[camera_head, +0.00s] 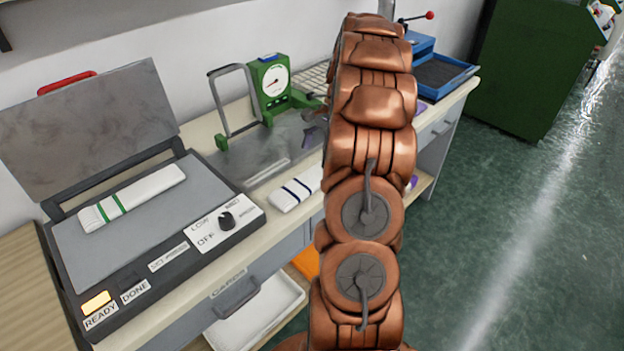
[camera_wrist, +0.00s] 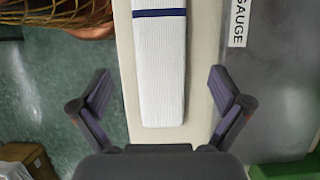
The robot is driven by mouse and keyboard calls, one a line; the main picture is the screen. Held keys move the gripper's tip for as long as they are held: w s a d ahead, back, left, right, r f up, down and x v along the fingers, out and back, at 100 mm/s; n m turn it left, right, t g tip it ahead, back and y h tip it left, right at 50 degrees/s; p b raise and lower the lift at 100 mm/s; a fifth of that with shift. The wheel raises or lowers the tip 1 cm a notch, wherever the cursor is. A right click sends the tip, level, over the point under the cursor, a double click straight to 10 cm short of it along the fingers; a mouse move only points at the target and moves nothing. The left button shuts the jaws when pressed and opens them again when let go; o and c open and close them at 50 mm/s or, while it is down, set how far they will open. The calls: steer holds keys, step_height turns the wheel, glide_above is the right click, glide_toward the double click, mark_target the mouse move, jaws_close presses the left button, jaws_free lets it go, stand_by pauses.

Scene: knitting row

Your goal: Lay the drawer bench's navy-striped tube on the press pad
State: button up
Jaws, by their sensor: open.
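The white ribbed tube with navy stripes (camera_head: 298,188) lies on the bench top, partly hidden behind my arm in the head view. In the wrist view the tube (camera_wrist: 160,70) runs lengthwise on the pale bench edge, with one navy stripe showing near the top. My gripper (camera_wrist: 160,92) is open and empty, its fingers on either side of the tube's near end in the picture; its height above the tube is unclear. My arm hides the gripper in the head view. The grey press pad (camera_head: 145,237) is at left, its lid raised, with a green-striped white tube (camera_head: 132,197) lying across it.
The press has a control panel with a knob (camera_head: 227,219) and a lit READY lamp (camera_head: 96,302). A green dial gauge (camera_head: 270,85) stands on a grey plate behind the navy-striped tube. A blue tray (camera_head: 440,75) is at the bench's far end. A white tray (camera_head: 262,310) sits below. Green floor at right is open.

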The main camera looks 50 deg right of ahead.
mark_target(313, 177)
steer(key=shift+p+x, duration=0.9)
steer(key=shift+x, duration=2.15)
steer(key=shift+a, duration=0.1)
steer(key=shift+c, duration=0.4)
steer(key=shift+r, duration=0.1)
steer(key=c, duration=0.9)
steer(key=shift+o, duration=0.2)
